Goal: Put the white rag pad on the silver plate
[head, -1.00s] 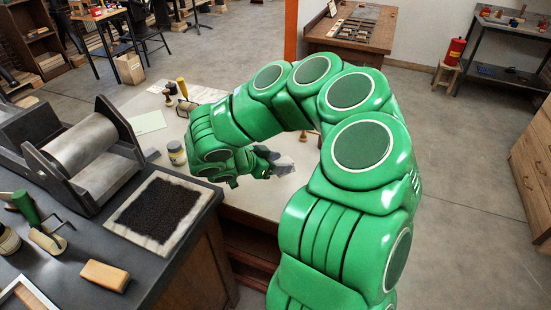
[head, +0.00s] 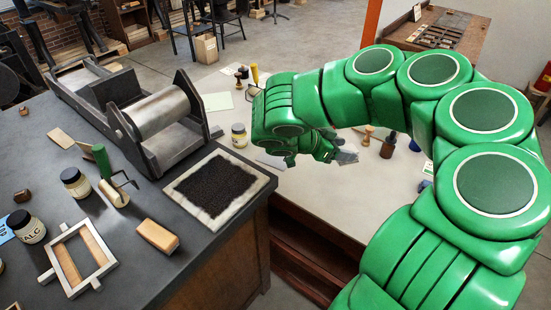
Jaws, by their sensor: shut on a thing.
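My gripper (head: 340,149) is over the pale worktop, right of the dark bench, at the end of my green arm. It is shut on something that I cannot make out. Grey shapes show at its fingertips, and I cannot tell fingers from held thing. I see no white rag pad clearly anywhere. A flat silvery-grey patch (head: 271,161) lies on the worktop left of the gripper, partly behind my arm. It may be the silver plate, but most of it is hidden.
A roller press (head: 160,120) stands on the dark bench (head: 60,145). A black square on a white-edged slab (head: 250,206) lies at its corner. A jar (head: 239,136) stands left of my gripper. Small wooden-handled tools (head: 368,135) and a brown bottle (head: 388,146) stand right of it.

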